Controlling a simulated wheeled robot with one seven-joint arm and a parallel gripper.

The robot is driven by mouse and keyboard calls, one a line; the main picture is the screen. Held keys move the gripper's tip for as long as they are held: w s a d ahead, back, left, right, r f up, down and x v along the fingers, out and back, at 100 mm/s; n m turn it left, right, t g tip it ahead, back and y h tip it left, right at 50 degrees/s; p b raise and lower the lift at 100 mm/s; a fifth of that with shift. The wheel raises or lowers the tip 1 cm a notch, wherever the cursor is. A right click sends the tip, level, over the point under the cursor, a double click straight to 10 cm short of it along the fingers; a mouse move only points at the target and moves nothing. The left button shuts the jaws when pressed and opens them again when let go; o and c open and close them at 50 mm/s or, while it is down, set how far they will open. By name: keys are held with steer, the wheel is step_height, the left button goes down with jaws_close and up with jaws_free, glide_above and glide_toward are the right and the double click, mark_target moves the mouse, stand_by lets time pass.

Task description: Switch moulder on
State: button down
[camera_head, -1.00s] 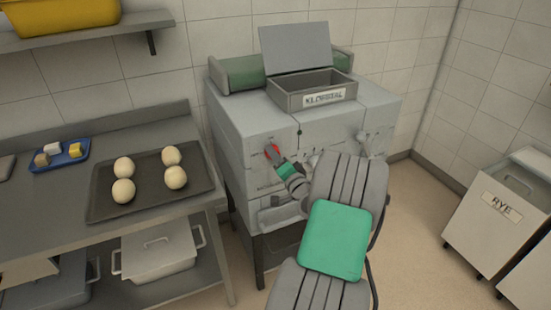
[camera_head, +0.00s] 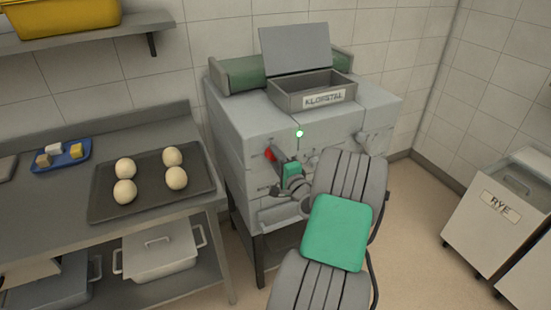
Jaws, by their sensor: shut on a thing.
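The moulder (camera_head: 240,125) is a light grey machine on dark legs, with an open-lidded hopper (camera_head: 318,97) labelled KLOPSTAL on top. A small lamp (camera_head: 299,133) on its front glows green. A red switch knob (camera_head: 270,153) is at the left of the front panel. My gripper (camera_head: 275,157) is at this knob and shut on it; its fingers hide part of the knob. My arm covers the lower right of the panel.
At left a steel table holds a dark tray (camera_head: 103,198) with several dough balls and a blue tray (camera_head: 84,155) with small blocks. A bin labelled RYE (camera_head: 497,225) stands at right. Open floor lies between the bin and my arm.

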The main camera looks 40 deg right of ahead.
steer(key=shift+r, duration=0.1)
steer(key=c, duration=0.9)
jaws_free()
steer(key=b+v, duration=0.1)
steer(key=v, duration=0.6)
steer(key=shift+s+a+b, duration=0.15)
steer(key=shift+s+b, duration=0.2)
steer(key=shift+b, duration=0.05)
